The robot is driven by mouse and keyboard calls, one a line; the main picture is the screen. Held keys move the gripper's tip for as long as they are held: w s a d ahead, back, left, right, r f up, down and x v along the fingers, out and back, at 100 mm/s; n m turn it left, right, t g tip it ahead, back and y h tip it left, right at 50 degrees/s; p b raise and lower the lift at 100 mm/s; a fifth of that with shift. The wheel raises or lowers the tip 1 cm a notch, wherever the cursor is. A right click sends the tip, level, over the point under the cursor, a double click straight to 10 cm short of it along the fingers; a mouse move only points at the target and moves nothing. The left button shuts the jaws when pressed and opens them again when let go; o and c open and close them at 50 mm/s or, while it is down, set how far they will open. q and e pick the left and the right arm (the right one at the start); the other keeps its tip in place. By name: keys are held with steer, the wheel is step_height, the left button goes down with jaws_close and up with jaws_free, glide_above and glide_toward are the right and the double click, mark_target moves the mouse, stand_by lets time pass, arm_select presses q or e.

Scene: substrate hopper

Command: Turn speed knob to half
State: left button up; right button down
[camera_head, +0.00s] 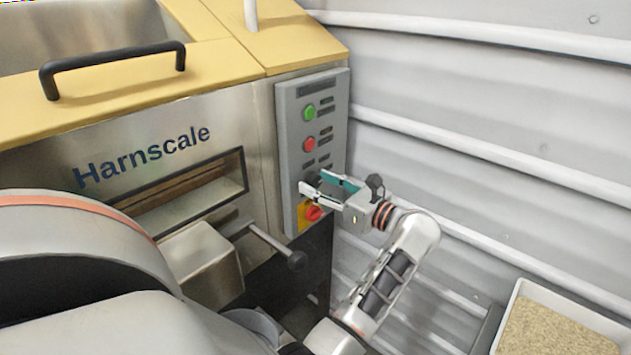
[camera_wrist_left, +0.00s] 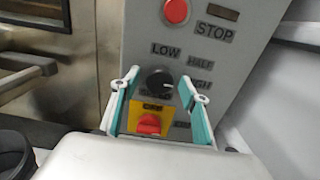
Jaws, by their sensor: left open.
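The speed knob (camera_wrist_left: 159,79) is a round black dial on the grey control panel, with LOW, HALF and HIGH printed around it in the left wrist view. Its setting is too small to read surely. My left gripper (camera_wrist_left: 160,78) is open, with one finger on each side of the knob in that view; I cannot tell whether either touches it. My right gripper is not in view.
Below the knob is a red switch on a yellow plate (camera_wrist_left: 150,124). Above are a red STOP button (camera_head: 309,145) and a green button (camera_head: 309,112). A lever with a black ball end (camera_head: 297,260) juts out left of my arm. A substrate bin (camera_head: 512,296) stands lower right.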

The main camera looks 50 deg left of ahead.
arm_select(q)
steer(key=c, duration=1.1)
